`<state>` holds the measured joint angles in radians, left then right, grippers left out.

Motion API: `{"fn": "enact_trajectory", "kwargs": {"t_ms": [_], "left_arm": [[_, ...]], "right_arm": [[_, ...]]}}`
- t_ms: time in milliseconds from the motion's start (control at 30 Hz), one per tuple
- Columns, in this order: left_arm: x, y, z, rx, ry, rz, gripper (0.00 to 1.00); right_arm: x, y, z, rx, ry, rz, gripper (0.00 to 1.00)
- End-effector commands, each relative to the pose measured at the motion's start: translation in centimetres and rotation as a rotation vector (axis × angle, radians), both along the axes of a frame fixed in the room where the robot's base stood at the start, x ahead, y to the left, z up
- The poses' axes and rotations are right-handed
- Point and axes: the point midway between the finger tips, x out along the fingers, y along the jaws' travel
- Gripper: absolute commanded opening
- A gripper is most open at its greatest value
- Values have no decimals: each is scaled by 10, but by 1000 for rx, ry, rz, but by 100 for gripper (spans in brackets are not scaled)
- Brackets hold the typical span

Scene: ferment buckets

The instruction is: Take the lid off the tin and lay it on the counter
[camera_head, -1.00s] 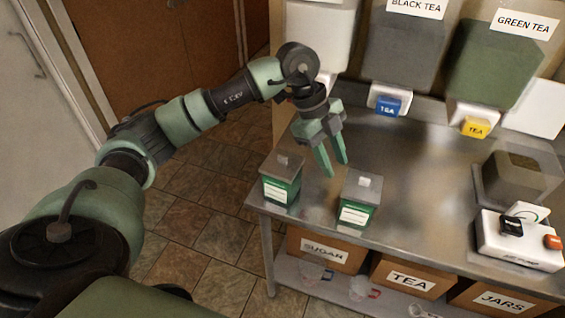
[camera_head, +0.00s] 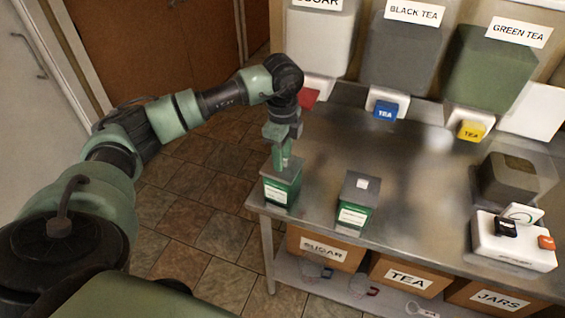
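Two green tins with grey lids and white labels stand near the front left of the steel counter (camera_head: 320,215). The left tin (camera_head: 281,192) is at the counter's left end. The right tin (camera_head: 352,213) has its grey lid (camera_head: 361,186) on, with a small pale knob on top. My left gripper (camera_head: 281,164) points down right over the left tin, with its green fingers at the lid. The fingers overlap in this view and hide the knob, so I cannot tell whether they are closed on it. My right gripper is not in view.
Dispensers with a red, a blue (camera_head: 386,109) and a yellow (camera_head: 471,130) tap line the back. A white scale (camera_head: 512,245) and a dark block (camera_head: 508,180) stand at the right. The counter's middle is clear. Labelled boxes sit on the shelf below.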

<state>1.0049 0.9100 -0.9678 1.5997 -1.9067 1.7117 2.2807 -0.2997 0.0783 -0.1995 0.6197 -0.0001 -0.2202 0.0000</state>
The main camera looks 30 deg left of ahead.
Motion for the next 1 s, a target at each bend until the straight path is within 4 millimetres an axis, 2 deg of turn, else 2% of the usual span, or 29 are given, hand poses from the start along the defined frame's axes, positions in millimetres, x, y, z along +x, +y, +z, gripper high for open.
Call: {"fn": "enact_trajectory", "kwargs": {"t_ms": [167, 200, 300, 767, 867, 1000], "left_arm": [[0, 0, -1, -1, 0, -1, 34], [0, 0, -1, -1, 0, -1, 22], [0, 0, 0, -1, 0, -1, 0], [1, -1, 4, -3, -2, -1, 0], [1, -1, 12, -3, -3, -1, 0], [1, -1, 32, -2, -6, -1, 0]], "right_arm": [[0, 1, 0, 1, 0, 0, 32], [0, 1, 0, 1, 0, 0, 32], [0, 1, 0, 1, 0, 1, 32], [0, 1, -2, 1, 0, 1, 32], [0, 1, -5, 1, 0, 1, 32], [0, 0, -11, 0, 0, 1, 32]]}}
